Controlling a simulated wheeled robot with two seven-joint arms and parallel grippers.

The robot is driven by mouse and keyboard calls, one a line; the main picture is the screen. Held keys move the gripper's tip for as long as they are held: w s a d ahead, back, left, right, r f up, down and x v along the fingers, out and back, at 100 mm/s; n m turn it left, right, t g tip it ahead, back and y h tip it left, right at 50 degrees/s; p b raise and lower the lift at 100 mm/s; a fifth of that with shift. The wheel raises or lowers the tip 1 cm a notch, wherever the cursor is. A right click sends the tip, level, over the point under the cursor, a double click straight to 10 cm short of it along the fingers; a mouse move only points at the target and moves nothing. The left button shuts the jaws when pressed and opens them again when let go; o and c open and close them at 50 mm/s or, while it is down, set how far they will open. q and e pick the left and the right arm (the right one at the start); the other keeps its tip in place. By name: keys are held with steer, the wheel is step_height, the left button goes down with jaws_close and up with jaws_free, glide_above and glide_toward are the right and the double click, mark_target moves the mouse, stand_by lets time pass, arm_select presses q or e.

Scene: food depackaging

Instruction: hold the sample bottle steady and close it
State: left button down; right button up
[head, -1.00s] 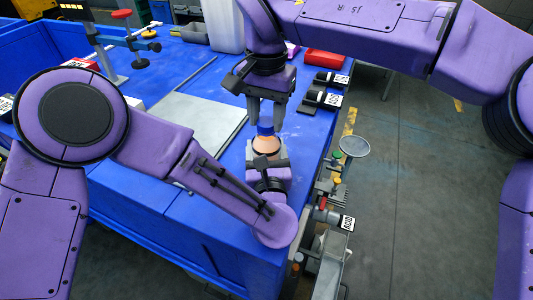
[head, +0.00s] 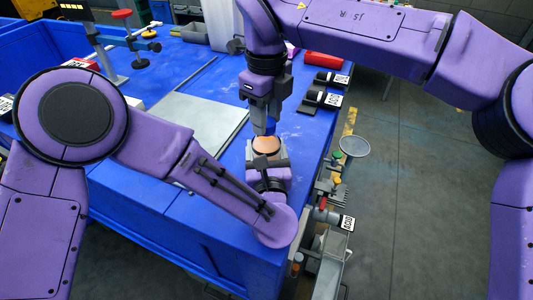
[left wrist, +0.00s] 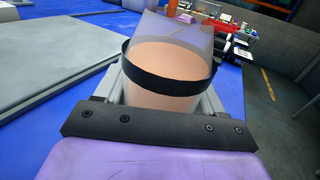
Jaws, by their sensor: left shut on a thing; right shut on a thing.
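The sample bottle (head: 266,147) has peach-coloured contents. A blue cap (head: 266,128) shows directly above the bottle. My right gripper (head: 264,122) points down from above and is shut on the cap, hiding part of it. I cannot tell how far the cap sits on the bottle's mouth.
A grey plate (head: 200,125) lies on the blue table (head: 130,190) to the left. Black labelled items (head: 322,97) and a red box (head: 324,59) stand at the right edge. A rack with tools (head: 335,190) hangs along that edge.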

steer(key=m, duration=1.2)
steer(key=shift+m, duration=0.3)
steer(key=m, duration=1)
steer(key=shift+m, duration=0.3)
steer(key=o, duration=1.2)
steer(key=shift+c, duration=0.2)
steer(key=shift+r, duration=2.2)
steer(key=shift+c, duration=0.2)
